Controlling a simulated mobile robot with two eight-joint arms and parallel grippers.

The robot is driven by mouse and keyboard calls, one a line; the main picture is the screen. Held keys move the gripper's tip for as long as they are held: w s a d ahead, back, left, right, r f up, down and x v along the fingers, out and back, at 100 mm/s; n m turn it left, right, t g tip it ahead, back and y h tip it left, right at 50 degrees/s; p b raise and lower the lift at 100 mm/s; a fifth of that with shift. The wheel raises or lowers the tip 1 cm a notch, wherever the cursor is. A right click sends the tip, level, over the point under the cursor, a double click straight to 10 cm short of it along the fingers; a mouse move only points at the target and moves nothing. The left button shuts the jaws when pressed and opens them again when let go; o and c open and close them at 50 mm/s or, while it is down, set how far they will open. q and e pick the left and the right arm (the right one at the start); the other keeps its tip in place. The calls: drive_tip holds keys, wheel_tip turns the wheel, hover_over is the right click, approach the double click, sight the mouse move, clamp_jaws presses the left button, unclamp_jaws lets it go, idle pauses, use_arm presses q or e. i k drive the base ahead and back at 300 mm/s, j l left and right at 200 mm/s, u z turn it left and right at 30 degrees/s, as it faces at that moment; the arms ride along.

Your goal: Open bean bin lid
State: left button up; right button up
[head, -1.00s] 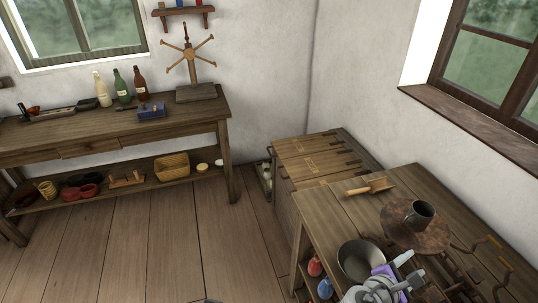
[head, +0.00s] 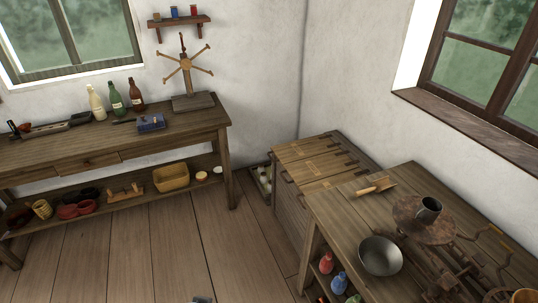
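The wooden bin (head: 318,162) stands in the back right corner, beyond the worktable. Its flat top has lid panels with dark metal straps and pale markings, and they lie shut. Dark handles show along its front edge. Which panel covers the beans cannot be told. A small grey piece (head: 202,299), perhaps the tip of my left gripper, just enters at the bottom edge, far from the bin; its fingers cannot be made out. My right gripper is out of view.
The right worktable (head: 340,207) partly hides the bin's front. It carries a wooden scoop (head: 376,187), a metal bowl (head: 380,256) and a dark mug (head: 428,209). A long bench (head: 100,145) stands left. The floor (head: 190,240) between is clear.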

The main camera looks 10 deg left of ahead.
sight(307, 147)
drive_tip(key=i+j, duration=0.3)
drive_tip(key=i+j+z, duration=0.1)
drive_tip(key=i+j, duration=0.2)
drive_tip(key=j, duration=0.15)
drive_tip(key=i+j, duration=0.6)
drive_tip(key=j, duration=0.2)
drive_tip(key=i+j+z, duration=0.1)
drive_tip(key=i+j, duration=0.2)
drive_tip(key=j, duration=0.15)
drive_tip(key=i+j, duration=0.55)
drive_tip(key=j, duration=0.3)
drive_tip(key=i+j+z, duration=0.1)
drive_tip(key=i+j, duration=0.2)
drive_tip(key=j, duration=0.1)
